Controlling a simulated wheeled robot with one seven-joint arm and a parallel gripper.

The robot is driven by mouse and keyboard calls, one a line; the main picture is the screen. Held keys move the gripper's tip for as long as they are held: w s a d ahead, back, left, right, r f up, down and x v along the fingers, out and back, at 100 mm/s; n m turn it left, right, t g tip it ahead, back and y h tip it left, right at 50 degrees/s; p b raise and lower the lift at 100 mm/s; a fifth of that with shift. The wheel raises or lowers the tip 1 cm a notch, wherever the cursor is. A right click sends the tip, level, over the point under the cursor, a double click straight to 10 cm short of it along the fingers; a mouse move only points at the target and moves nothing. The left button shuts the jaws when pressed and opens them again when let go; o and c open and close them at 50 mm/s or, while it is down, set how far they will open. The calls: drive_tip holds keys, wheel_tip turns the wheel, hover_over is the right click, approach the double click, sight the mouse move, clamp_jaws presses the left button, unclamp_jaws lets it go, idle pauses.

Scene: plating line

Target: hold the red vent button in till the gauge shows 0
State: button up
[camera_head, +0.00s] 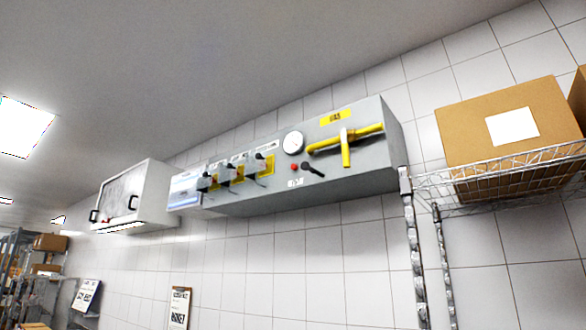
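The red vent button (295,167) is a small red dot on the front of a grey wall-mounted panel (375,170). The round white gauge (293,142) sits just above it. Its needle and numbers are too small to read. A black knob or lever (312,169) is just right of the button. Nothing is seen touching the button, and I cannot tell whether it is in or out. My gripper is not in view.
A yellow pipe with a yellow handle (346,150) is right of the gauge. Several black switches (237,173) are on the left. A wire shelf (490,170) with a cardboard box (460,130) juts out at right. A white cabinet (150,195) hangs left.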

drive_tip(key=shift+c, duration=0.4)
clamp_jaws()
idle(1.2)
